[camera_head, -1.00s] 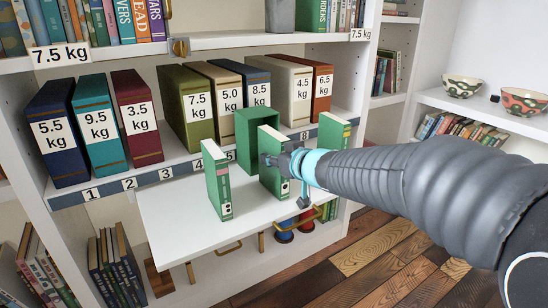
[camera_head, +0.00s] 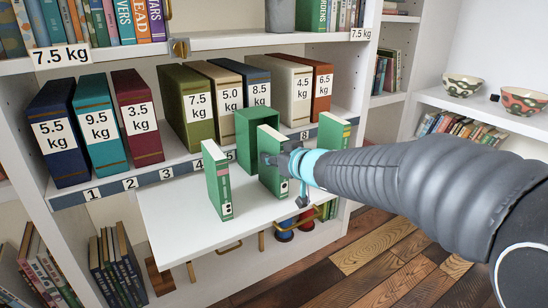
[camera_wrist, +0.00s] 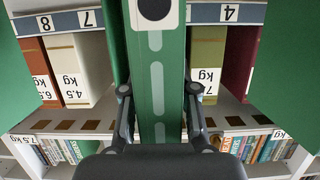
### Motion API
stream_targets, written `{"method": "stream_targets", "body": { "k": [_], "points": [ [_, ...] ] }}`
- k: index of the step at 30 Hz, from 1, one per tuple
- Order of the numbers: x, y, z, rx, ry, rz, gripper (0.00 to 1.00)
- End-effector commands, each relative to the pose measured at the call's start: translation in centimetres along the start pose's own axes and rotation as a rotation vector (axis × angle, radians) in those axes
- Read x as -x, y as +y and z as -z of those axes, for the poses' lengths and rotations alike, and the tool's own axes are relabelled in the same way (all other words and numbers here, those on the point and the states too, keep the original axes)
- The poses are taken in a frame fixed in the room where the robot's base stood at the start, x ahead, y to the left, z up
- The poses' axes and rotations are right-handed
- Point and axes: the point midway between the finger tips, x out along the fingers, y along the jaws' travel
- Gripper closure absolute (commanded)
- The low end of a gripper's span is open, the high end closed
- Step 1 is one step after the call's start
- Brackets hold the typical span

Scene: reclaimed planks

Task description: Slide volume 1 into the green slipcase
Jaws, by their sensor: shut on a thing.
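A green volume (camera_head: 269,172) stands upright on the pull-out board, in front of the green slipcase (camera_head: 249,129). The slipcase is an open-fronted box at the shelf's front edge, partly hidden by this volume. My gripper (camera_head: 278,162) is shut on the volume. In the wrist view my gripper (camera_wrist: 158,95) has a finger on each side of its green spine (camera_wrist: 156,70). A white label with a black dot shows there, cut off by the frame's top. Another green volume (camera_head: 219,183) stands to the left, and a third (camera_head: 333,131) to the right.
The white pull-out board (camera_head: 180,224) has free room at its left. Behind, thick books with weight labels, such as the olive one (camera_head: 186,100) and the maroon one (camera_head: 135,110), stand on the numbered shelf (camera_head: 167,171). A cream book (camera_head: 290,85) stands right of the slipcase.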

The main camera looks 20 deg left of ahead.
Motion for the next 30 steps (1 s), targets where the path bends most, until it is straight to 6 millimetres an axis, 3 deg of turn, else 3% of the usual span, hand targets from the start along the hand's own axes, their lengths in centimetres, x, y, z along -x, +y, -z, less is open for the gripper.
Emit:
{"method": "stream_targets", "body": {
  "k": [30],
  "points": [
    [-2.1, 0.0, 0.7, 0.0, 0.0, 0.0, 1.0]
  ]
}}
